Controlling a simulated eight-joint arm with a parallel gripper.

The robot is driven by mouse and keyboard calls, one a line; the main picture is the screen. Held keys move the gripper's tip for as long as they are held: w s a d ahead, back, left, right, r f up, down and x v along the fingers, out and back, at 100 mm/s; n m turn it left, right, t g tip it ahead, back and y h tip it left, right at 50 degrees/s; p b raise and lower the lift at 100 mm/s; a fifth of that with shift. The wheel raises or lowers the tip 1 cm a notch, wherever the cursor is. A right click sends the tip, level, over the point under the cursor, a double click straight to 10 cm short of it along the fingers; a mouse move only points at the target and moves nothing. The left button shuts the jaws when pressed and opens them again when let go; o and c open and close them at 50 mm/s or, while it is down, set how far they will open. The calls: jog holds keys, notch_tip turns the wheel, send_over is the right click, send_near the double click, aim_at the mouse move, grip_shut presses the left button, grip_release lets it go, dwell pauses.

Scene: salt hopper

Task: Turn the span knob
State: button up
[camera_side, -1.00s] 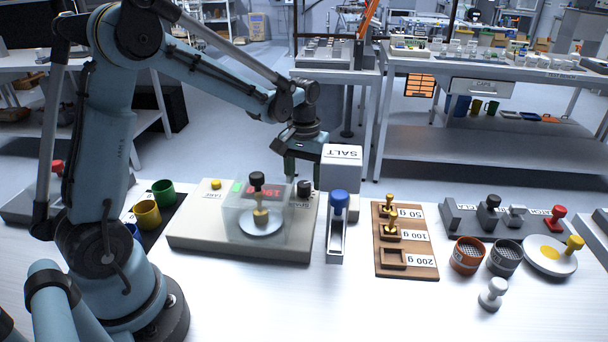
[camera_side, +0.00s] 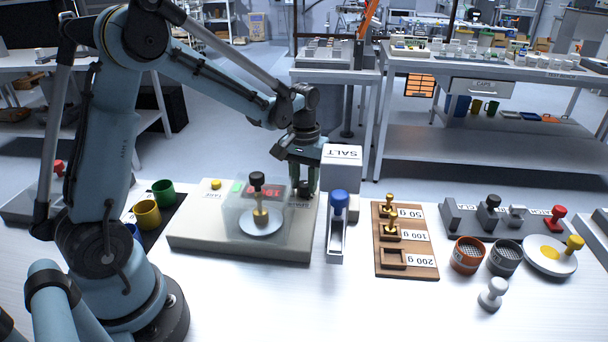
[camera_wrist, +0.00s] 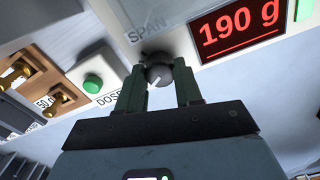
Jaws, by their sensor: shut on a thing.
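The span knob (camera_wrist: 158,74) is a dark grey round knob with a white pointer line, beside the printed word SPAN on the scale's front. My gripper (camera_wrist: 160,84) has one green finger on each side of it and is shut on it. In the side view my gripper (camera_side: 303,184) points down at the right back of the beige scale (camera_side: 210,238), and its fingers mostly hide the knob. The red display (camera_wrist: 239,26) reads 190 g.
The white SALT hopper (camera_side: 342,154) stands close to the right of my gripper. A green DOSE button (camera_wrist: 92,84) is near the knob. A blue-topped piece (camera_side: 338,203) and the wooden weight board (camera_side: 420,268) lie to the right.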

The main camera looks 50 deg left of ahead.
aim_at(304, 184)
jog(key=shift+m, duration=2.7)
jog(key=o, duration=1)
jog(key=shift+o, duration=0.2)
notch_tip(304, 184, up, 12)
